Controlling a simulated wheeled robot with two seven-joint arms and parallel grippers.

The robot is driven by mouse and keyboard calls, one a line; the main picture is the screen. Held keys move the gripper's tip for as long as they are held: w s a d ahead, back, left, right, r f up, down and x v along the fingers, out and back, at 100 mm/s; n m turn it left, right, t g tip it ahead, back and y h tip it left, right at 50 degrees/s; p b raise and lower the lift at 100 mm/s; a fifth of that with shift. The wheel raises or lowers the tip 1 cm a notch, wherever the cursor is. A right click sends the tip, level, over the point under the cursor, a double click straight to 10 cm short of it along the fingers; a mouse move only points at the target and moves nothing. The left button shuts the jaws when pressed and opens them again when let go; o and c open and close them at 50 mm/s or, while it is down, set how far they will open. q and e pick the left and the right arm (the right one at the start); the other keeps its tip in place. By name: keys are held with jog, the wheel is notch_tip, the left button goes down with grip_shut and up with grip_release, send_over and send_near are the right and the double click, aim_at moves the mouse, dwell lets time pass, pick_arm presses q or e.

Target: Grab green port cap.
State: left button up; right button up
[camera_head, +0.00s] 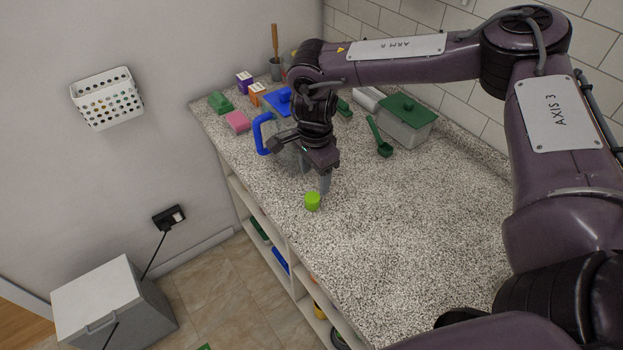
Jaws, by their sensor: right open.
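A small bright green port cap (312,202) sits on the speckled countertop (400,230), near its left edge. My right gripper (313,184) is open, with its fingers pointing down just above and behind the cap. I cannot tell whether a finger touches the cap. A clear pitcher with a blue handle (261,134) stands right behind the gripper and is partly hidden by it. My left gripper is not in view.
A green scoop (379,140) and a clear container with a green lid (408,112) lie toward the back right. A pink sponge (237,122), small boxes (257,93) and a green block (219,103) stand at the back left. The counter's front right is clear.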

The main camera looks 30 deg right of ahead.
aim_at(312, 198)
jog(key=shift+w+d+f, duration=0.15)
jog(key=shift+s+f, duration=0.25)
jog(key=shift+s+a+f+p, duration=0.2)
jog(key=shift+a+f+p, duration=0.05)
jog(key=shift+f+p, duration=0.35)
jog(key=shift+s+a+f+p, duration=0.15)
jog(key=shift+a+f+p, duration=0.1)
jog(key=shift+f+p, duration=0.3)
jog(key=f, duration=0.3)
jog(key=shift+w+d+p, duration=0.1)
jog(key=shift+w+p, duration=0.3)
jog(key=shift+f, duration=0.4)
jog(key=c, duration=1)
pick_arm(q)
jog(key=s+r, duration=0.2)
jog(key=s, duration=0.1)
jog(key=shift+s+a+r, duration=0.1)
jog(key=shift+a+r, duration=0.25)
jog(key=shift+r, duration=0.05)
pick_arm(e)
jog(key=shift+c, duration=0.2)
